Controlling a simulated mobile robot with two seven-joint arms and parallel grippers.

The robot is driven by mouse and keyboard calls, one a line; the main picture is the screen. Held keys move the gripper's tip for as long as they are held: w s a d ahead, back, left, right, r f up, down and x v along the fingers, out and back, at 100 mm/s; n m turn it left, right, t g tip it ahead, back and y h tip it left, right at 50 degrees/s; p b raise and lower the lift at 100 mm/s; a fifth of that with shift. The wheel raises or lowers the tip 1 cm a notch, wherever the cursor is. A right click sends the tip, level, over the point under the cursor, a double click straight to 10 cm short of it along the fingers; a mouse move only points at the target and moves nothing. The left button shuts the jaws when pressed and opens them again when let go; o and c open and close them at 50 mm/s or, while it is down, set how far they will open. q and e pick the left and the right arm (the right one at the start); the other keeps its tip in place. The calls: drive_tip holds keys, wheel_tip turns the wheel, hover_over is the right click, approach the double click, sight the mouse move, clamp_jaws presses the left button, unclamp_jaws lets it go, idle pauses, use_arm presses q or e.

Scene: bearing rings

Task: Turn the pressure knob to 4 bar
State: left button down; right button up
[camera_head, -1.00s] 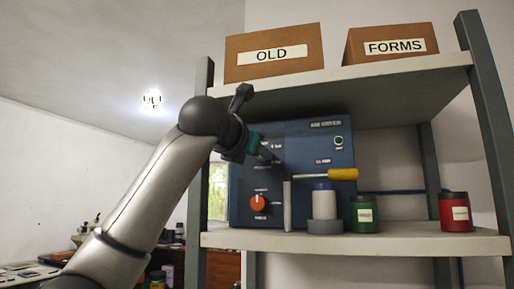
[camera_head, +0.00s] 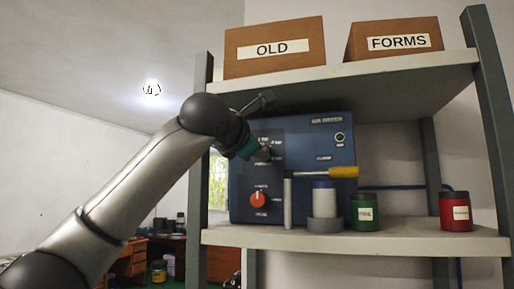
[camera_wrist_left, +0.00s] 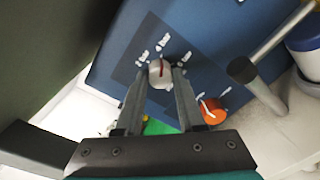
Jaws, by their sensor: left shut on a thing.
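The blue panel box (camera_head: 300,205) stands on the shelf. Its pale round knob with a red pointer line (camera_wrist_left: 160,72) sits between my left gripper's fingers in the left wrist view. My left gripper (camera_wrist_left: 160,82) is shut on this knob, one finger at each side. The red line points toward the upper printed labels, whose small text is hard to read. In the head view my left gripper (camera_head: 268,155) is at the panel's upper left and hides the knob. An orange-red knob (camera_head: 258,199) is lower on the panel; it also shows in the left wrist view (camera_wrist_left: 212,111). My right gripper is out of view.
A grey post (camera_head: 288,203) with a yellow-ended bar (camera_head: 343,172) stands before the panel. A white and blue container (camera_head: 324,200), a green jar (camera_head: 364,212) and a red jar (camera_head: 456,211) stand on the shelf. Two boxes are above.

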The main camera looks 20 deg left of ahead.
use_arm(q)
drive_tip(key=shift+r, duration=0.1)
drive_tip(key=c, duration=0.5)
unclamp_jaws()
drive_tip(key=shift+s+a+r+b, duration=0.1)
drive_tip(key=shift+s+b, duration=0.95)
drive_tip(key=shift+s, duration=1.5)
drive_tip(key=shift+s+a+r+b, duration=0.15)
drive_tip(key=shift+s+b, duration=0.85)
drive_tip(key=shift+s, duration=1.55)
drive_tip(key=shift+s+a+f+b, duration=0.1)
drive_tip(key=shift+s+b, duration=0.95)
drive_tip(key=shift+s, duration=1.5)
